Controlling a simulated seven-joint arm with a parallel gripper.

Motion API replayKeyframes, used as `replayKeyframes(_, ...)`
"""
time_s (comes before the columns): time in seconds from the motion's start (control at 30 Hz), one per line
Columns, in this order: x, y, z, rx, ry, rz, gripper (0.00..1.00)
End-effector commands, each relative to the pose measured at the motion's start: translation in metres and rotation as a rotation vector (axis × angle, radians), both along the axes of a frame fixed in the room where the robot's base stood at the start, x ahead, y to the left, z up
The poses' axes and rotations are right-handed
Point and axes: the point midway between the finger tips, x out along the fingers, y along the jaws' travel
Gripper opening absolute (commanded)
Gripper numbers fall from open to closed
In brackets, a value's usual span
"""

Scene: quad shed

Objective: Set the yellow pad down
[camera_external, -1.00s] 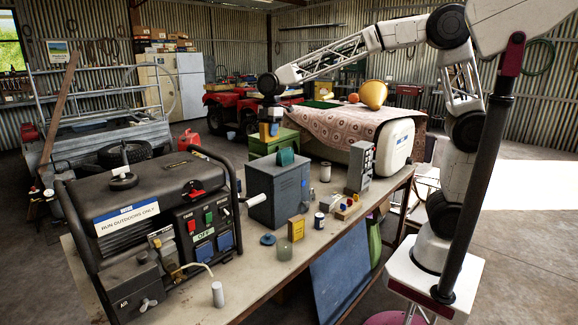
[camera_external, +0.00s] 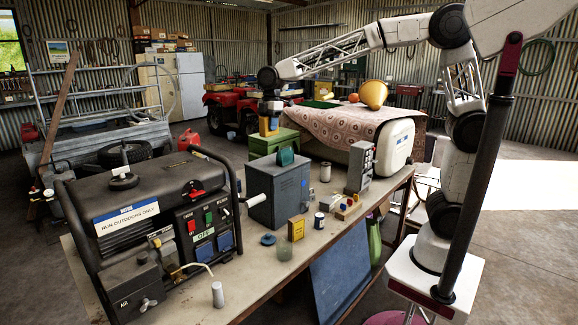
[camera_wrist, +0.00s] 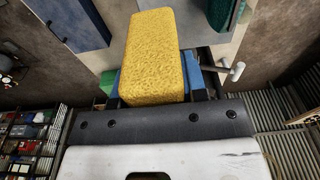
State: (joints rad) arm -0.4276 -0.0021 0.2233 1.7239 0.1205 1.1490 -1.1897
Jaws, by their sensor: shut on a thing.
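The yellow pad (camera_wrist: 155,55) is a rough-textured block that fills the upper middle of the wrist view. My gripper (camera_wrist: 157,97) is shut on it, with a dark finger at each side of its near end. In the external view my gripper (camera_external: 270,118) points down above the far end of the bench, behind the grey metal box. There the yellow pad (camera_external: 268,128) shows as a small patch under the wrist. A blue piece shows beside the pad at the jaws in the wrist view; I cannot tell what it belongs to.
A workbench (camera_external: 262,296) carries a generator (camera_external: 150,215), a grey metal box (camera_external: 278,195) with a green item on top, a small yellow box (camera_external: 296,228) and several cans. A patterned cloth (camera_external: 335,124) and a white container (camera_external: 392,145) lie beyond. The bench's front strip has bare room.

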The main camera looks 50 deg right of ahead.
Motion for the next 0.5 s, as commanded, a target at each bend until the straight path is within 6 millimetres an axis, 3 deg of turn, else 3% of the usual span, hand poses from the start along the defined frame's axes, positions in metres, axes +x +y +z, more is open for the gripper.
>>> replayKeyframes(0.23,0.0,0.0,0.01,0.001,-0.001,0.0,0.18)
replayKeyframes(0.5,0.0,0.0,0.045,0.001,-0.002,0.0,0.18)
